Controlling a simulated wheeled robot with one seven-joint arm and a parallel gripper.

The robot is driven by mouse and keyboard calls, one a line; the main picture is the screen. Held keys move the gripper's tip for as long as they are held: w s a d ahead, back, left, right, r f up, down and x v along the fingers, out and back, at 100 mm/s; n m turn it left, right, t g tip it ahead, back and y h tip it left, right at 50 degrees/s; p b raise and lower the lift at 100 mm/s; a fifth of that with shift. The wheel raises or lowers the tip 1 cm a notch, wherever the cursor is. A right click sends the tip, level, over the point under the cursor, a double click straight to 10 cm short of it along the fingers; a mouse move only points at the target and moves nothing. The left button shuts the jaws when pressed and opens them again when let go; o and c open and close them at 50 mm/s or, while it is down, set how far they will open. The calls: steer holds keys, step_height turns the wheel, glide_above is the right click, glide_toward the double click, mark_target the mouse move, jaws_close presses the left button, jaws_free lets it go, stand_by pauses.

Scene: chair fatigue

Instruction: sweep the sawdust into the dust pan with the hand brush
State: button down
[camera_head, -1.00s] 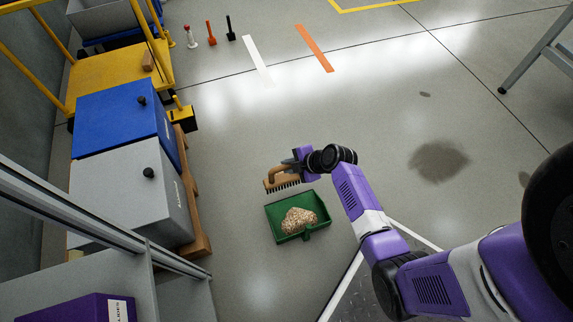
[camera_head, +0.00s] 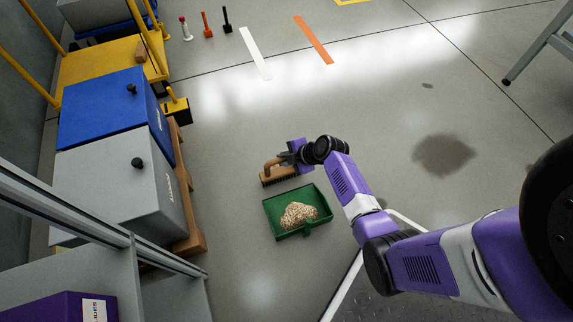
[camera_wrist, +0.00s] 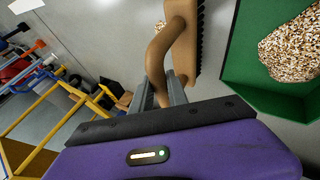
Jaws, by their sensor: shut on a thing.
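A green dust pan (camera_head: 271,206) lies on the floor near the middle of the head view, with a heap of sawdust (camera_head: 299,215) in it. The wrist view shows the pan (camera_wrist: 240,72) and the sawdust (camera_wrist: 293,47) at the right. My gripper (camera_head: 284,160) is shut on the handle of the brown hand brush (camera_head: 270,173), just beyond the pan's far edge. The brush has dark bristles pointing down; I cannot tell whether they touch the floor. In the wrist view the brush handle (camera_wrist: 160,55) lies between the fingers (camera_wrist: 172,92).
A grey box (camera_head: 110,185) and a blue box (camera_head: 105,110) stand on a wooden pallet (camera_head: 190,215) at the left. A yellow cart (camera_head: 100,65) stands behind them. A dark patch (camera_head: 443,155) marks the floor at right. The floor beyond the brush is clear.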

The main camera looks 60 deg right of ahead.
steer(key=w+d, duration=0.6)
steer(key=w, duration=0.3)
steer(key=shift+w, duration=0.15)
steer(key=shift+d, duration=0.1)
steer(key=c, duration=1.8)
jaws_free()
jaws_close()
